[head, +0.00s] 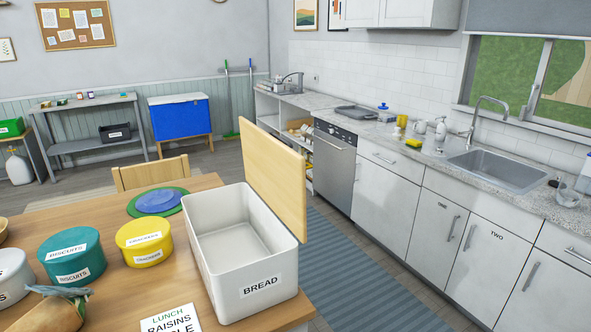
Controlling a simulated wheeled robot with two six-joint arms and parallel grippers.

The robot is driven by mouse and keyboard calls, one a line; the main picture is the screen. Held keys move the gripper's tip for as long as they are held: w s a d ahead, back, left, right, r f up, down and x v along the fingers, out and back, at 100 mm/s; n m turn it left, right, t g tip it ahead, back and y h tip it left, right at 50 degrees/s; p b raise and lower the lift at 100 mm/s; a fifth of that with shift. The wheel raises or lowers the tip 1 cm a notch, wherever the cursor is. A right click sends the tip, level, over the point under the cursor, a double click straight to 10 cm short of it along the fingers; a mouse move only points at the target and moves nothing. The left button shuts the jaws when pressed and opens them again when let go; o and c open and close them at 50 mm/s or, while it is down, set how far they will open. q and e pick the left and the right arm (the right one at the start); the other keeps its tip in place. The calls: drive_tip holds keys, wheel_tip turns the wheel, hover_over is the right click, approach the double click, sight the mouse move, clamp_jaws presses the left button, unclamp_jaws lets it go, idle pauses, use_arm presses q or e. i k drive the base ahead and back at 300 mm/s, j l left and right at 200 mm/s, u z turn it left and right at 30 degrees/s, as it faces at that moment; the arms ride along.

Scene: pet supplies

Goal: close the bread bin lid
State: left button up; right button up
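The white bread bin (255,293), labelled "BREAD", stands on the wooden table in the lower middle of the head view. Its top is open and the part of the inside that shows looks empty. Its light wooden lid (275,185) stands up roughly vertical along the bin's right long edge. Neither of my grippers is in view.
Left of the bin on the table (205,183) are a yellow tin (144,243), a teal biscuit tin (72,258), and stacked green and blue discs (158,201). A label card (171,322) lies in front. A chair (150,173) stands behind. Open floor lies right of the table.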

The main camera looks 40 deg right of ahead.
sight(276, 172)
drive_tip(key=k+l, duration=0.1)
drive_tip(key=l, duration=1.1)
drive_tip(key=k+l, duration=0.15)
drive_tip(key=l, duration=0.45)
drive_tip(key=k+l, duration=0.1)
drive_tip(key=l, duration=0.5)
drive_tip(key=u, duration=0.05)
